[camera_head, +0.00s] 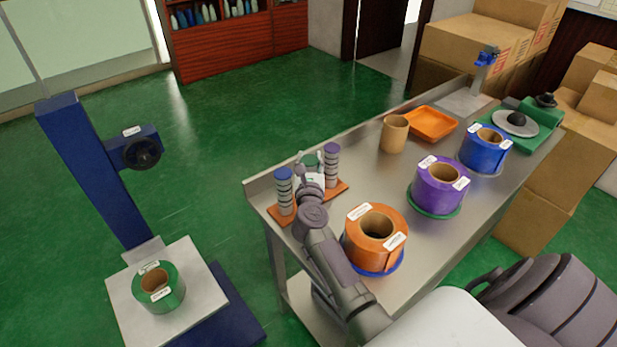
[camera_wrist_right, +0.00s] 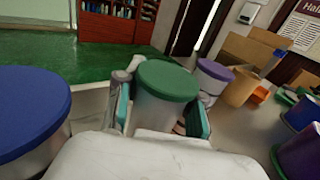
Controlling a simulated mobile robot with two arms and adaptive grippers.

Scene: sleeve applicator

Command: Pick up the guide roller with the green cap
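The guide roller with the green cap (camera_head: 308,160) stands between the blue-capped roller (camera_head: 284,188) and the purple-capped roller (camera_head: 332,163) on an orange base (camera_head: 340,188) at the left end of the metal table. My right gripper (camera_head: 311,175) is at the green-capped roller and partly hides it. In the right wrist view the green-capped roller (camera_wrist_right: 166,82) is upright between the two teal-padded fingers (camera_wrist_right: 164,112), one on each side. I cannot tell whether both pads press on it. My left gripper is not in view.
An orange tape roll (camera_head: 376,238) lies right of my arm. Purple (camera_head: 440,187) and blue (camera_head: 485,148) rolls, a cardboard core (camera_head: 395,134) and an orange tray (camera_head: 432,124) are farther along the table. A green roll (camera_head: 159,288) sits on a blue machine's plate (camera_head: 205,290).

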